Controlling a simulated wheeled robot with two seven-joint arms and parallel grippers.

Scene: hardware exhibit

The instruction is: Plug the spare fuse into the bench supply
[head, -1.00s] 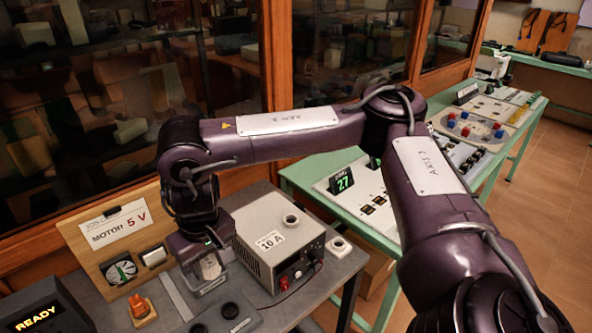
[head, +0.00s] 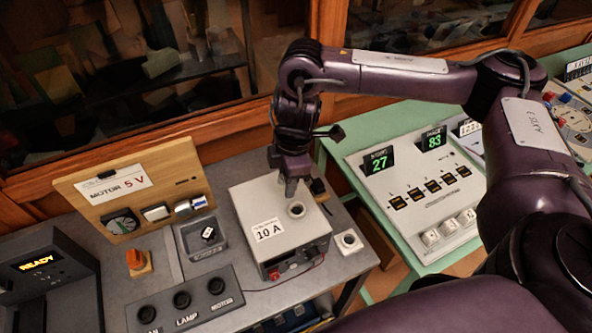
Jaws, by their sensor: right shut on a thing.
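The bench supply (head: 249,207) is a pale grey box with a "10 A" label on the workbench. A round ringed socket (head: 296,209) is open on its top. My right gripper (head: 291,188) points down over the top of the supply, just behind and left of that socket. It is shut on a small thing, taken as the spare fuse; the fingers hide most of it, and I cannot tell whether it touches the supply. A grey tray (head: 187,243) left of the supply holds a small black piece (head: 208,234) with a white mark. My left gripper is out of view.
A wooden board (head: 80,190) marked "MOTOR 5 V" stands behind the tray, with a dial and a silver cylinder (head: 191,206). A white socket block (head: 348,241) sits right of the supply. A green table with displays (head: 379,160) stands right.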

